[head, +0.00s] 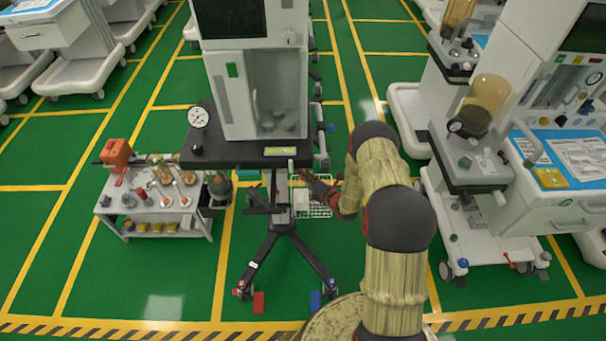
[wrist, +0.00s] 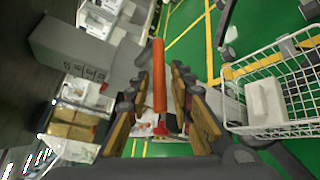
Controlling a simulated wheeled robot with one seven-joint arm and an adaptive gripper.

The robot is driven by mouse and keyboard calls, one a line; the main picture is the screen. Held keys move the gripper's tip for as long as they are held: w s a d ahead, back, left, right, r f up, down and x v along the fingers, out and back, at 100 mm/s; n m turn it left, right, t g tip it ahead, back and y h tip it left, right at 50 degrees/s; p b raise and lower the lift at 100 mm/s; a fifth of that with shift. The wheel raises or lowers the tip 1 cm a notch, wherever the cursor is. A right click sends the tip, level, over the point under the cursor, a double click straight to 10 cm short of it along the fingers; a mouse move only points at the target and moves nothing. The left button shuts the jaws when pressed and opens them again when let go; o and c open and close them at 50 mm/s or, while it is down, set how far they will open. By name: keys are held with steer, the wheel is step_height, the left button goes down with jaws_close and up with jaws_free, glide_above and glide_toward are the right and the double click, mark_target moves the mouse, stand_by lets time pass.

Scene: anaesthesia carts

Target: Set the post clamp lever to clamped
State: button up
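An orange-red bar (wrist: 159,78), which looks like the post clamp lever, stands lengthwise between my fingers in the wrist view. My gripper (wrist: 161,72) is open, with one finger on each side of the bar and a narrow gap showing on both sides. In the head view my gripper (head: 304,178) is just right of the stand's post (head: 281,205), below the dark shelf (head: 232,153). I cannot make out the lever in the head view. Whether it is set to clamped cannot be told.
A white wire basket (wrist: 262,93) is close to the right of my fingers. A grey box-shaped part (wrist: 75,50) is at the left. A low trolley (head: 110,207) with bottles stands left of the stand, and another cart (head: 480,230) stands right.

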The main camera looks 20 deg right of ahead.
jaws_close()
stand_by(0.6)
